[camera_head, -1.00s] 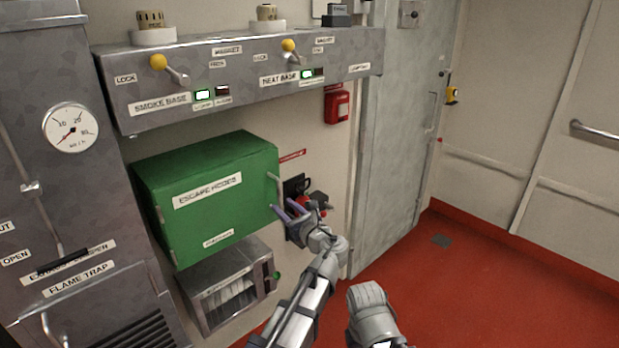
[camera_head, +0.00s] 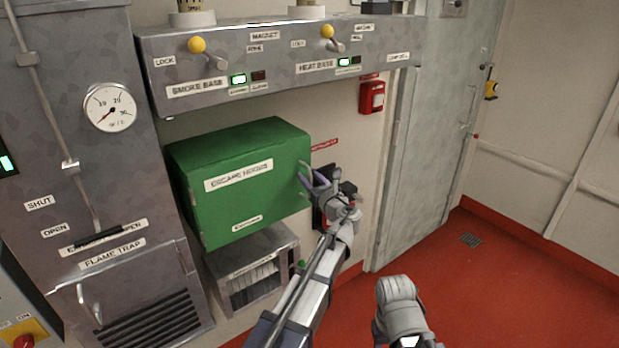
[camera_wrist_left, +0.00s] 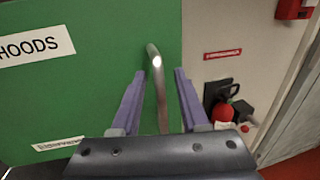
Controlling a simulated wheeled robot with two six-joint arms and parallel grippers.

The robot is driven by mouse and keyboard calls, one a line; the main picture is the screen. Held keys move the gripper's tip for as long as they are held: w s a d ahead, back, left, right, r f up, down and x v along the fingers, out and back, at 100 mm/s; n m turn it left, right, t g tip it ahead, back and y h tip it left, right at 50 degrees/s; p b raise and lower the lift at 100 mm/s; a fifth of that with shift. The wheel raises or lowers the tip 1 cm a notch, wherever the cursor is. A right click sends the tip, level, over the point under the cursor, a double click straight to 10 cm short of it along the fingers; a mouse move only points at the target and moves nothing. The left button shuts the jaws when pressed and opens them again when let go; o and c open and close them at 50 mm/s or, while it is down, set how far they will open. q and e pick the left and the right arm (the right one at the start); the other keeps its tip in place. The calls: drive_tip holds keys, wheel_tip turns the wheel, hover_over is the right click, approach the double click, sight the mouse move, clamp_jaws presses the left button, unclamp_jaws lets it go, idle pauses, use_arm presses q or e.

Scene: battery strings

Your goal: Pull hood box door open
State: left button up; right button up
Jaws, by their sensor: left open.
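The green hood box (camera_head: 240,205), labelled "ESCAPE HOODS", is fixed to the wall with its door closed. Its metal bar handle (camera_head: 304,178) is on the right side of the front. My left gripper (camera_head: 310,181) is at this handle, with purple fingers apart. In the left wrist view the handle (camera_wrist_left: 157,85) stands upright between the two open fingers (camera_wrist_left: 155,100), and the green door (camera_wrist_left: 100,90) lies behind it. I cannot tell whether a finger touches the handle. A grey hand-like part of my right arm (camera_head: 400,310) is at the bottom; its jaws cannot be made out.
A metal panel (camera_head: 280,80) with yellow-knobbed levers runs above the box. A small metal cabinet (camera_head: 250,270) sits below it. The flame trap cabinet (camera_head: 100,200) stands left. Red floor (camera_head: 500,290) is clear.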

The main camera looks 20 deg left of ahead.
use_arm(q)
clamp_jaws()
idle(0.4)
idle(1.1)
